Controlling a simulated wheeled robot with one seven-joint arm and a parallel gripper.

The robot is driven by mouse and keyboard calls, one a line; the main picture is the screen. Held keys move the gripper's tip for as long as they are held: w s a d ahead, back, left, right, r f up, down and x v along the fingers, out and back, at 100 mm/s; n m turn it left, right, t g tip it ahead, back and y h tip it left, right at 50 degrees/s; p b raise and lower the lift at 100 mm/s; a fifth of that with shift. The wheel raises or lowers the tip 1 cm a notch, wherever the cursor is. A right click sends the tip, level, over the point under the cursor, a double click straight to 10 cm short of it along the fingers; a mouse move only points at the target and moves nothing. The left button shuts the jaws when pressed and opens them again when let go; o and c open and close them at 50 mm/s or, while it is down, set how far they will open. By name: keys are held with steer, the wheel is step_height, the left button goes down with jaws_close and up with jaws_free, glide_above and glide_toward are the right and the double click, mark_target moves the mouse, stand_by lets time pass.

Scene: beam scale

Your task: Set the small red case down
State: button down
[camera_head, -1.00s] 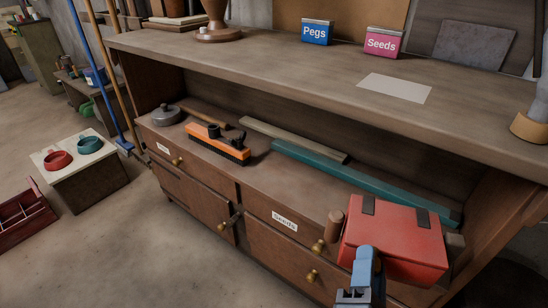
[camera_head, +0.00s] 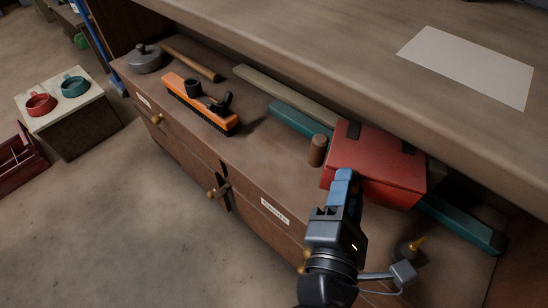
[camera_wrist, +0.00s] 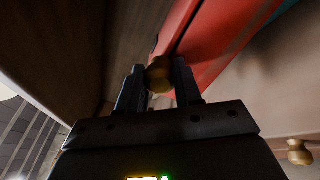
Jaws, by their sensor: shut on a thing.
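The small red case (camera_head: 384,165), with two dark patches on its top, is at the lower shelf (camera_head: 262,178) under the bench top. It covers the middle of a long teal bar (camera_head: 458,224). I cannot tell whether it touches the shelf or bar. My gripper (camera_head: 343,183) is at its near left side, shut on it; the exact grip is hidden. In the wrist view the case (camera_wrist: 215,45) is above and right of the fingers, and a round brass-coloured thing (camera_wrist: 159,74) shows between the fingertips.
A brown cylinder (camera_head: 317,150) stands close left of the case. An orange brush-like tool (camera_head: 199,102), a grey lidded pot (camera_head: 145,58) and a pale bar (camera_head: 285,93) lie further left. The bench top (camera_head: 330,40) overhangs behind. Shelf between brush and cylinder is clear.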

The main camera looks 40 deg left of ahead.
steer(key=s+a+f+b, duration=0.1)
steer(key=a+f+b, duration=0.2)
steer(key=a+f, duration=0.6)
steer(key=shift+s+a+f, duration=0.2)
steer(key=shift+a+f, duration=0.2)
steer(key=c, duration=0.8)
jaws_free()
steer(key=shift+d, duration=0.1)
steer(key=v, duration=1.2)
steer(key=shift+b, duration=0.35)
